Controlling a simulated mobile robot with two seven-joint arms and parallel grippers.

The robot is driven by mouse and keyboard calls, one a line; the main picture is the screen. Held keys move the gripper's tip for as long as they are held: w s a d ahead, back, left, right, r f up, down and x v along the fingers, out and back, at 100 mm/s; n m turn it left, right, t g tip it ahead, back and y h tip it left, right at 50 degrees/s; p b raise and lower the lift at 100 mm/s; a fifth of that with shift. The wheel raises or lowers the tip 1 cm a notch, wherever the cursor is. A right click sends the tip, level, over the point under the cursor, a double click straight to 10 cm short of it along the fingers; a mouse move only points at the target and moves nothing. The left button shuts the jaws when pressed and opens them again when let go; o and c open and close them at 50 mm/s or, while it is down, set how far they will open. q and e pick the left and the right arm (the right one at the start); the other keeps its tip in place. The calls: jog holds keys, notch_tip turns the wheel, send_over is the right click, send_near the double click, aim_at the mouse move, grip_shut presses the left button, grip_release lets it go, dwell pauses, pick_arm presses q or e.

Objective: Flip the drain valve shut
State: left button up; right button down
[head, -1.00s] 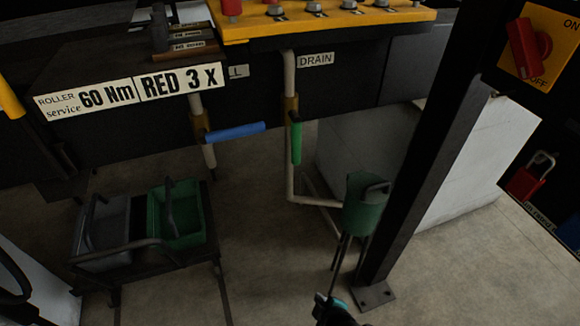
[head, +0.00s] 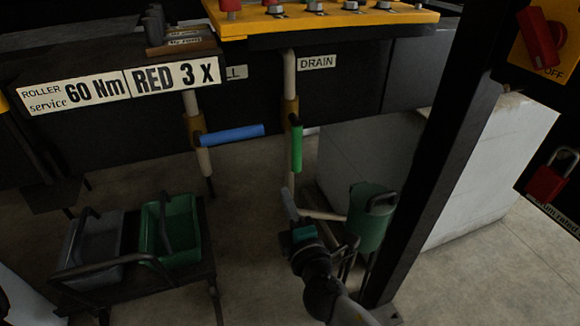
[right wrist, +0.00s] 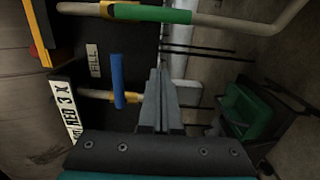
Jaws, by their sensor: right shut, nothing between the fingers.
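The drain valve's green handle (head: 297,146) hangs straight down along its pipe, below the DRAIN label (head: 317,62). In the right wrist view the green handle (right wrist: 150,14) lies along the pipe at the top. My right gripper (head: 289,207) is below the green handle in the head view, pointing up, apart from it. Its fingers (right wrist: 158,98) are shut and empty in the right wrist view. The blue handle (head: 233,134) of the neighbouring valve sticks out sideways; it also shows in the right wrist view (right wrist: 117,80). My left gripper is not in view.
A green watering can (head: 368,218) stands right of my right gripper, beside a dark post (head: 440,150). A low cart (head: 190,278) with a grey bin (head: 92,250) and a green bin (head: 183,240) stands at left. A red padlock (head: 548,180) hangs at far right.

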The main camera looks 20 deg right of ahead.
aim_at(293, 166)
jog(key=w+d, duration=0.4)
jog(key=w, duration=0.7)
dwell(0.3)
jog(key=shift+d, duration=0.15)
jog(key=shift+d+f+n+b, duration=0.2)
jog(key=shift+n+b, duration=0.1)
jog(key=shift+n, duration=0.1)
